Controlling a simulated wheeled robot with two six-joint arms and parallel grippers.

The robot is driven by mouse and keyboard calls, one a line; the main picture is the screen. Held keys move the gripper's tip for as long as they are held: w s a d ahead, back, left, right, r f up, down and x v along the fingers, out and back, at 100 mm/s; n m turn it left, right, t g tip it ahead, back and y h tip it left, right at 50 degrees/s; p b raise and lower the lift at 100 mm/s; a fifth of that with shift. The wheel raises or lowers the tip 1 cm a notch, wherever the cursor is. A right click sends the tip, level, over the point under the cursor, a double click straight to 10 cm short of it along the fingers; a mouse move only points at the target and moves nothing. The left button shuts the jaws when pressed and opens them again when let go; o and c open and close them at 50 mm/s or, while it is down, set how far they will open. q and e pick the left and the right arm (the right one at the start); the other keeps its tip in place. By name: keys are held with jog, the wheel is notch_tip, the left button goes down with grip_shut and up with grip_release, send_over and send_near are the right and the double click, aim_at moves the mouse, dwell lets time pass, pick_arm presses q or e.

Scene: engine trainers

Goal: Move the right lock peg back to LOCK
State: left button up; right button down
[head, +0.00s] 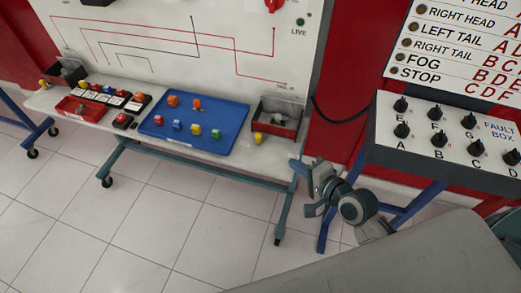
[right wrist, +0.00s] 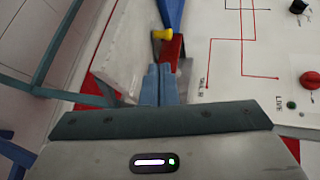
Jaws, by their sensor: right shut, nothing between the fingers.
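A yellow peg (head: 258,138), which looks like the right lock peg, stands at the front right of the white bench top, beside a grey and red box (head: 278,122). No LOCK mark is readable. My right gripper (head: 311,168) is to the right of the bench end, apart from the peg. In the right wrist view, its blue-grey fingers (right wrist: 158,85) are together and empty. The yellow peg (right wrist: 162,34) shows beyond the fingertips, next to the red box face (right wrist: 172,52). My left gripper is not in view.
A blue tray (head: 160,135) with several coloured pieces lies on the bench. Another yellow peg (head: 43,83) and dark box (head: 68,72) are at the left end. A wiring board (head: 180,35) stands behind. The fault box (head: 440,130) stands at right.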

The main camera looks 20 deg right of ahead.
send_near(260, 139)
jog(key=x, duration=0.3)
jog(key=shift+a+f, duration=0.1)
jog(key=shift+f, duration=0.25)
jog(key=shift+w+a+p, duration=0.15)
jog(key=shift+w+p, duration=0.1)
jog(key=shift+w, duration=0.25)
jog(key=shift+w+a+p, duration=0.2)
jog(key=shift+w, duration=0.3)
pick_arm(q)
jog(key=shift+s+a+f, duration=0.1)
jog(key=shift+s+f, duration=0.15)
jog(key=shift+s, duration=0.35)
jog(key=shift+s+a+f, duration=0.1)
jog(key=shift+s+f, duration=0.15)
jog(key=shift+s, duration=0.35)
pick_arm(e)
jog(key=shift+w+a, duration=0.2)
jog(key=shift+w, duration=0.3)
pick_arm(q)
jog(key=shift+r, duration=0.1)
